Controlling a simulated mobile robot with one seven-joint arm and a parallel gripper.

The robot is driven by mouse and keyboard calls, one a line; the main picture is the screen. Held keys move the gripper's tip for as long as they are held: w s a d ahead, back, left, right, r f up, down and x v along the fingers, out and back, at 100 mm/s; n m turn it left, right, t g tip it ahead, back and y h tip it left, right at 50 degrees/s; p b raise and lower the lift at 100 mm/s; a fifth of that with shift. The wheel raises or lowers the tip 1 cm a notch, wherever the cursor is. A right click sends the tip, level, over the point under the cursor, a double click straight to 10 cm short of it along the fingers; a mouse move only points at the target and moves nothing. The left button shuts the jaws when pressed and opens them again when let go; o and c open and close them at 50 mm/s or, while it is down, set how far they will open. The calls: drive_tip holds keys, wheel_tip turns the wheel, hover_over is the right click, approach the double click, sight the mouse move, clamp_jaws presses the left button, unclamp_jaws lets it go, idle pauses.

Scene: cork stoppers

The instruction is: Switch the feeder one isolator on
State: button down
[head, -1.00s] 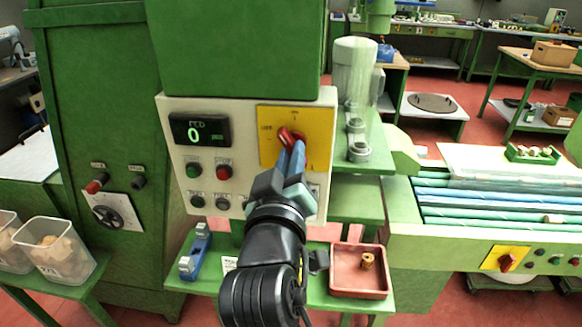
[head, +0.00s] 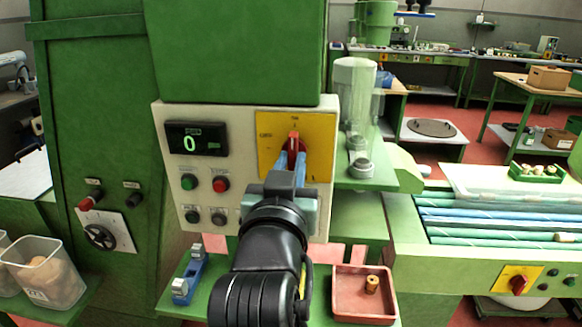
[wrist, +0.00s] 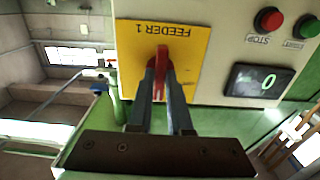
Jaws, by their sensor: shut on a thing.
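The feeder one isolator is a red rotary handle (head: 293,146) on a yellow plate (head: 322,135) at the right of the pale control panel. In the wrist view the plate reads "FEEDER 1" and the red handle (wrist: 161,58) appears upside down with it. My gripper (head: 291,158) is shut on the handle, a blue-grey finger on each side. In the head view the handle stands upright, in line with the mark at the plate's top. Its lower part is hidden by my fingers.
The panel has a display (head: 197,138) reading 0, a green button (head: 188,181) and a red button (head: 221,184). Below, a red tray (head: 347,287) and a blue tool (head: 188,275) sit on a green shelf. Another red switch (head: 518,285) is on the machine at right.

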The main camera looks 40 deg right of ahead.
idle(0.3)
drive_tip(key=c, duration=0.8)
unclamp_jaws()
drive_tip(key=shift+c, duration=0.2)
drive_tip(key=shift+a, duration=0.1)
drive_tip(key=p+v, duration=0.8)
drive_tip(key=v, duration=0.3)
drive_tip(key=shift+s+a, duration=0.25)
drive_tip(key=shift+s, duration=0.05)
